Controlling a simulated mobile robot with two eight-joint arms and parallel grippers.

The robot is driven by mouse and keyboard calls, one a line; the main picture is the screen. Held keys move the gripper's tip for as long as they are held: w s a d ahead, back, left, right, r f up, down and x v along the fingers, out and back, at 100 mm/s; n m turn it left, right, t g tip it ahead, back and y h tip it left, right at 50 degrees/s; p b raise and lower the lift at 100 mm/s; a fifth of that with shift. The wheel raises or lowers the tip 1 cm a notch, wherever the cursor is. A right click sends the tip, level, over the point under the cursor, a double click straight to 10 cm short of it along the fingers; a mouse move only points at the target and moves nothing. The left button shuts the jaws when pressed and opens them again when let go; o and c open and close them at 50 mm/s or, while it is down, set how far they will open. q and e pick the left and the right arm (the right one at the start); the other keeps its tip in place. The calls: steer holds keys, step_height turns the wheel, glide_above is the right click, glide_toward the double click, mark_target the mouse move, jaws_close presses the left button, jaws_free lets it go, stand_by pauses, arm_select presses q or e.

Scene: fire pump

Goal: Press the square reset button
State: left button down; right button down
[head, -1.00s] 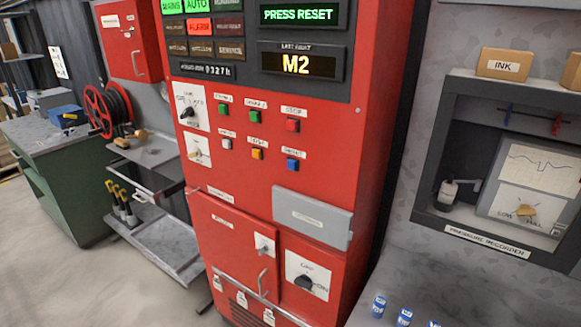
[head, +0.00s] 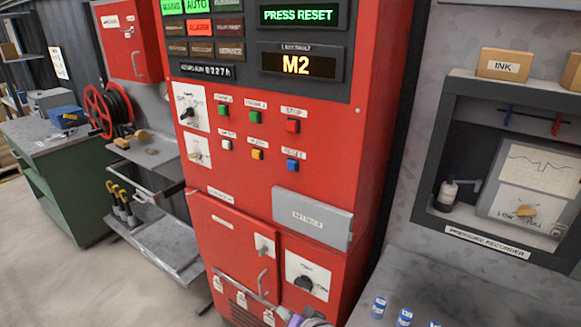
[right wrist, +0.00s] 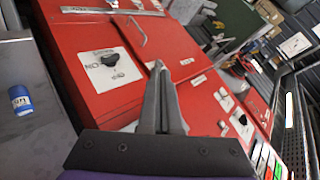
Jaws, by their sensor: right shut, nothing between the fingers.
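The square blue button (head: 292,166) under the "RESET" label is at the right end of the lower button row on the red cabinet (head: 355,120). White and amber buttons sit to its left. The display (head: 298,15) above reads "PRESS RESET". My right gripper (head: 306,320) just shows at the bottom edge of the head view, well below the button and partly cut off. In the right wrist view its fingers (right wrist: 159,68) are closed together with nothing between them, before the cabinet's lower doors. My left gripper is not in view.
A grey box (head: 312,217) sticks out from the cabinet front below the blue button. A handle and a knob (head: 305,283) are on the lower doors. Blue cans (head: 379,307) stand at bottom right. The upper button area is unobstructed.

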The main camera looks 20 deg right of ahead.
mark_target(292, 165)
steer(key=w+r+m+t+h, duration=0.5)
steer(key=w+r+m+t, duration=0.5)
steer(key=w+r+m, duration=0.7)
step_height(292, 165, up, 3)
steer(key=m, duration=0.7)
steer(key=shift+w+m+t, duration=0.3)
steer(key=shift+w+m, duration=0.1)
steer(key=shift+d, duration=0.15)
steer(key=w+d, duration=0.1)
steer(key=d, duration=0.1)
steer(key=w+d, duration=0.2)
steer(key=w+d+p, duration=0.1)
steer(key=w+d, duration=0.1)
steer(key=shift+w+d+f, duration=0.1)
steer(key=shift+w+d, duration=0.1)
steer(key=shift+d, duration=0.2)
